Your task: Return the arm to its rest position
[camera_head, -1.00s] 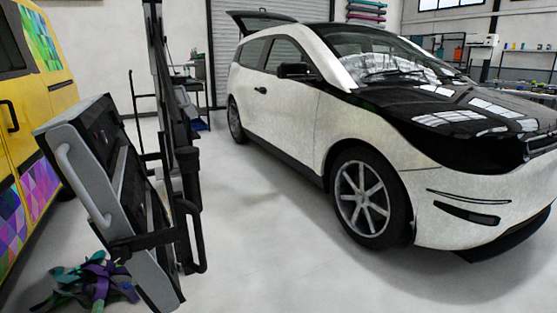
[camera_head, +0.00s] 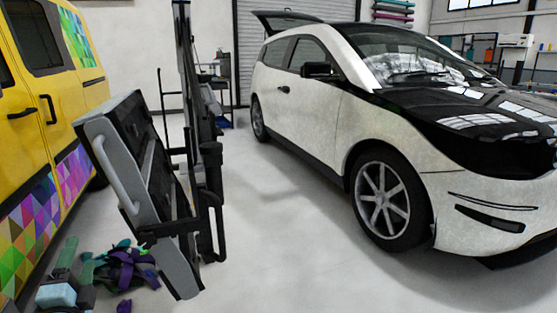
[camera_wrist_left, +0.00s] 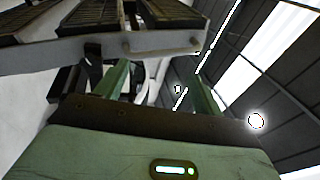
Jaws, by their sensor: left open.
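My left gripper (camera_head: 78,256) shows at the lower left of the head view, with a pale green body and darker green fingers. In the left wrist view its two green fingers (camera_wrist_left: 160,82) stand apart with nothing held between them. The gripper is open. Its arm is mostly out of the picture. My right gripper is in neither view.
A grey-and-black wheeled stand (camera_head: 125,165) rises close to my left gripper. Purple and teal scraps (camera_head: 125,268) lie on the floor. A yellow van (camera_head: 30,130) is at left, a white car (camera_head: 310,120) at right. Floor (camera_head: 280,240) between stand and car is clear.

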